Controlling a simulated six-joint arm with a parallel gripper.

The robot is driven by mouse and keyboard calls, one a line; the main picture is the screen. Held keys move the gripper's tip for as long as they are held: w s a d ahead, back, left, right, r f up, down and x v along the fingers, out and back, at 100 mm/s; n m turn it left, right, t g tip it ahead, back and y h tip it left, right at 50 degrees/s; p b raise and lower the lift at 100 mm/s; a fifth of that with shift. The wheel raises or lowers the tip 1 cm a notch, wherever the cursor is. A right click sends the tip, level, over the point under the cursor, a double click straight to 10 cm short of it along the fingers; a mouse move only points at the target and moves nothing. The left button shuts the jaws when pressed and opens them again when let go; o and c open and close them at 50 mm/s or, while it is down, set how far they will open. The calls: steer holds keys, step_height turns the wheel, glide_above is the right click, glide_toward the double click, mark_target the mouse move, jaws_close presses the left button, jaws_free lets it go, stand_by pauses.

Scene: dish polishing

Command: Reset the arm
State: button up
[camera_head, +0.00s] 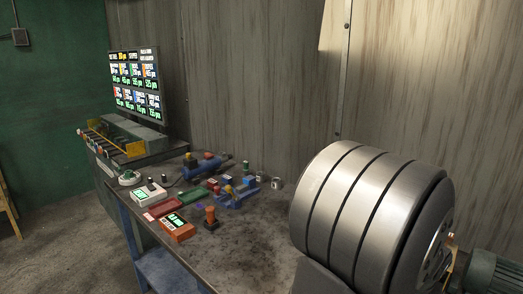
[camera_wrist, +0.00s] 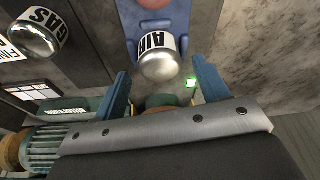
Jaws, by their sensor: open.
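My gripper (camera_wrist: 161,68) shows in the wrist view as two blue fingers spread wide apart. A metal-ended cylinder labelled AIR (camera_wrist: 160,66) appears between them in the picture. I cannot tell how far beyond the fingers it is, and no grip on it shows.
The grey workbench (camera_head: 255,240) holds an orange meter (camera_head: 177,228), a white meter (camera_head: 149,193) and a blue fixture (camera_head: 238,194). A large banded metal drum (camera_head: 345,210) fills the right side. A lit monitor (camera_head: 135,80) stands at the back left. A GAS cylinder (camera_wrist: 38,38) shows upper left.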

steer(key=shift+x, duration=0.85)
steer(key=shift+r, duration=1.9)
